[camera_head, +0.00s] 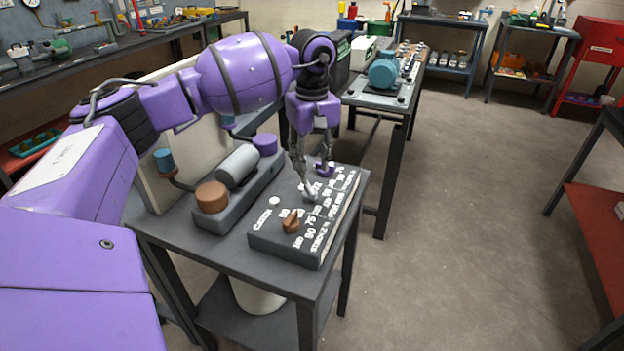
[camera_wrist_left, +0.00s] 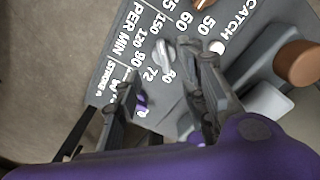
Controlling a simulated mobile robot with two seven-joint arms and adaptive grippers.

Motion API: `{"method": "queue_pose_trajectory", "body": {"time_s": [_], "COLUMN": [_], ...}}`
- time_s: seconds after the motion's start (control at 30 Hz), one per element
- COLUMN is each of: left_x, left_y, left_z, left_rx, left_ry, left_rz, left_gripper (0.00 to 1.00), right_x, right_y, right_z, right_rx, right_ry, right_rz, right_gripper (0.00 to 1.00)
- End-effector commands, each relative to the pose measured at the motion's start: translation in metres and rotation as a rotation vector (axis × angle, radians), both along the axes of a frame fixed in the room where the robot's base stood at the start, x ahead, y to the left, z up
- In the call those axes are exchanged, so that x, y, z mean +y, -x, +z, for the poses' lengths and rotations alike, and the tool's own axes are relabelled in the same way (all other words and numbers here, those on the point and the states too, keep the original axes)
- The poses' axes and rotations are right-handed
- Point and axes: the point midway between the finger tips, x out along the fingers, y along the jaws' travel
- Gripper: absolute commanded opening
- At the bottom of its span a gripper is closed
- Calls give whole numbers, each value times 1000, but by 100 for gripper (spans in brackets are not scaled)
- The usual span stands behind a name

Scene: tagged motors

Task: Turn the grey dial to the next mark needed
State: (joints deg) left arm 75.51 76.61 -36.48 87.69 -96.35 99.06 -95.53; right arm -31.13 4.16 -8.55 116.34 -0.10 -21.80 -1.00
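The grey dial (camera_head: 309,191) sits in the middle of a dark control panel (camera_head: 262,240), between a brown dial (camera_head: 291,221) and a purple dial (camera_head: 325,168). In the left wrist view the grey dial (camera_wrist_left: 163,50) shows beyond the fingertips, and the purple dial (camera_wrist_left: 141,103) lies between the fingers. My left gripper (camera_head: 313,170) is open, pointing down over the panel near the grey and purple dials; its fingers (camera_wrist_left: 160,85) stand well apart with nothing held. Contact with a dial cannot be told. White numbers surround the dials, partly hidden by the fingers. My right gripper is not in view.
Behind the panel, a base carries a grey cylinder (camera_head: 238,166), a brown cap (camera_head: 212,196) and a purple cap (camera_head: 265,144). A white button (camera_head: 274,202) is on the panel. A second bench with a teal motor (camera_head: 383,72) stands behind. The floor to the right is clear.

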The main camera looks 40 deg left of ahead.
Motion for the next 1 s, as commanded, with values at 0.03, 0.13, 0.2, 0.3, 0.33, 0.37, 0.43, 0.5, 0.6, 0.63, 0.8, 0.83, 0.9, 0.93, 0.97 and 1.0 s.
{"method": "queue_pose_trajectory", "body": {"time_s": [0.03, 0.13, 0.2, 0.3, 0.33, 0.37, 0.43, 0.5, 0.6, 0.63, 0.8, 0.83, 0.9, 0.93, 0.97, 1.0], "left_x": [0, 0, 0, 0, 0, 0, 0, 0, 0, 0, 0, 0, 0, 0, 0, 0], "left_y": [-1, 0, 0, 0, 0, 0, 0, 0, 0, 0, 0, 0, 0, 0, 0, 0], "left_z": [12, 29, 38, 46, 48, 49, 50, 50, 50, 50, 50, 50, 50, 50, 50, 50], "left_rx": [-3, -3, -1, 0, 1, 1, 1, 1, 1, 1, 1, 1, 1, 1, 1, 1], "left_ry": [1, -1, 0, 0, -1, -1, 0, 0, 0, 0, -1, -1, -1, -1, -1, -1], "left_rz": [0, 1, 1, 1, 1, 1, 1, 1, 1, 1, 1, 1, 1, 1, 1, 1], "left_gripper": [38, 38, 38, 38, 38, 38, 38, 38, 38, 38, 38, 38, 38, 38, 38, 38], "right_x": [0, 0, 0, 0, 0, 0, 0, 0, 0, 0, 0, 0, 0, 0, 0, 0], "right_y": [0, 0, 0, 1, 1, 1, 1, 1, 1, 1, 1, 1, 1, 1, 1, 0], "right_z": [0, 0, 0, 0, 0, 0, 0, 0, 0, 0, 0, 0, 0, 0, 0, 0], "right_rx": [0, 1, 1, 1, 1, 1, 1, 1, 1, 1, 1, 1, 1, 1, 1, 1], "right_ry": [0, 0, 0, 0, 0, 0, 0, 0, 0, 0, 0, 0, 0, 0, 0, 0], "right_rz": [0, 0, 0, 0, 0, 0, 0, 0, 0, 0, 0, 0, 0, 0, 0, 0], "right_gripper": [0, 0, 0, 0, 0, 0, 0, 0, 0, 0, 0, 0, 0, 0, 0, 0]}}
